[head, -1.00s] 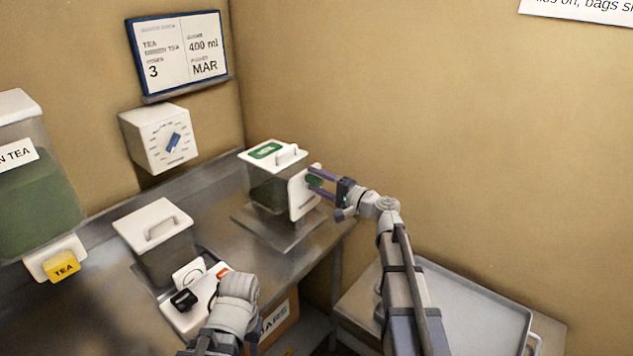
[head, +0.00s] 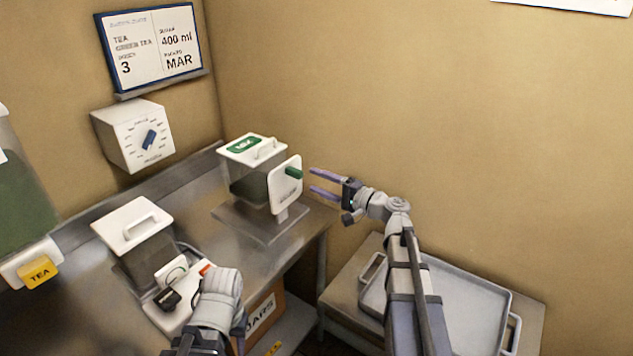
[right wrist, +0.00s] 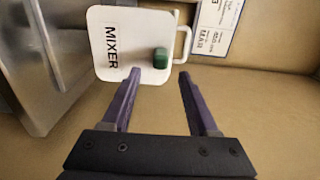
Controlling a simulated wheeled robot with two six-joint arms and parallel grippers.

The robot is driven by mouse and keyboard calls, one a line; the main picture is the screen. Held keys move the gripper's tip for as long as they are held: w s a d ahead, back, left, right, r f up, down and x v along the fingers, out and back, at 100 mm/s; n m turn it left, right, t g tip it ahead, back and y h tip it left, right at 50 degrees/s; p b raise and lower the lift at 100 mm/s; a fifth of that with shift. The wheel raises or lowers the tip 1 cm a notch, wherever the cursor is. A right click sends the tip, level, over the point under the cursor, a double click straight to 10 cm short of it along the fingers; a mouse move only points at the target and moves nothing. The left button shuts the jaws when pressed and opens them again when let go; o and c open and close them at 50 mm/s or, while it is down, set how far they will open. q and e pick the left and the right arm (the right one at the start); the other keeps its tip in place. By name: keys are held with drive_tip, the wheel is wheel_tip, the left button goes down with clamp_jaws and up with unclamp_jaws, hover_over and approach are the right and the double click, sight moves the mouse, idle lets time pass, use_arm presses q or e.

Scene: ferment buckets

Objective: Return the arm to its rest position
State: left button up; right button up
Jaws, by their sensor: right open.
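My right gripper (head: 322,182) is open and empty. It points left at the white mixer panel (head: 285,187) with a clear gap between them. The panel's green knob (head: 294,172) sticks out toward the fingers. In the right wrist view, the panel (right wrist: 118,58), lettered MIXER, and its green knob (right wrist: 160,57) stand beyond the open purple fingers (right wrist: 158,75). The panel is on the side of a clear bucket (head: 248,188) with a white lid and green label. Part of my left arm (head: 217,300) shows at the bottom; its fingers are not visible.
A second lidded bucket (head: 133,230) stands on the steel counter (head: 196,245). A tea container (head: 22,195) with a yellow tag is at the left edge. A grey tray (head: 460,300) lies on a low table under my right arm. A dial box (head: 130,138) and a sign (head: 152,48) hang on the wall.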

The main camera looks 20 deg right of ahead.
idle(0.6)
drive_tip(key=s+a+f+n+g, duration=0.2)
drive_tip(key=s+a+f+g, duration=0.1)
drive_tip(key=a, duration=0.3)
drive_tip(key=s+a+f+n+g, duration=0.3)
drive_tip(key=s+a+f, duration=0.1)
drive_tip(key=a+f, duration=0.1)
drive_tip(key=s+a+f+n+g+h, duration=0.1)
drive_tip(key=s+a+f+n+g, duration=0.1)
drive_tip(key=a, duration=0.5)
drive_tip(key=shift+s+f+n+g, duration=0.15)
drive_tip(key=shift+s+f+g, duration=0.25)
drive_tip(key=shift+f, duration=0.3)
drive_tip(key=shift+s+f+n+g, duration=0.15)
drive_tip(key=shift+s+f+g, duration=0.2)
drive_tip(key=shift+f, duration=0.3)
drive_tip(key=s+f+n+g+h, duration=0.2)
drive_tip(key=s+f+n+h, duration=0.1)
drive_tip(key=s, duration=0.5)
drive_tip(key=s+f+n+g+h, duration=0.3)
drive_tip(key=s+f+h, duration=0.3)
drive_tip(key=s+h, duration=0.2)
drive_tip(key=shift+s+d+n, duration=0.25)
drive_tip(key=shift+d+n, duration=0.05)
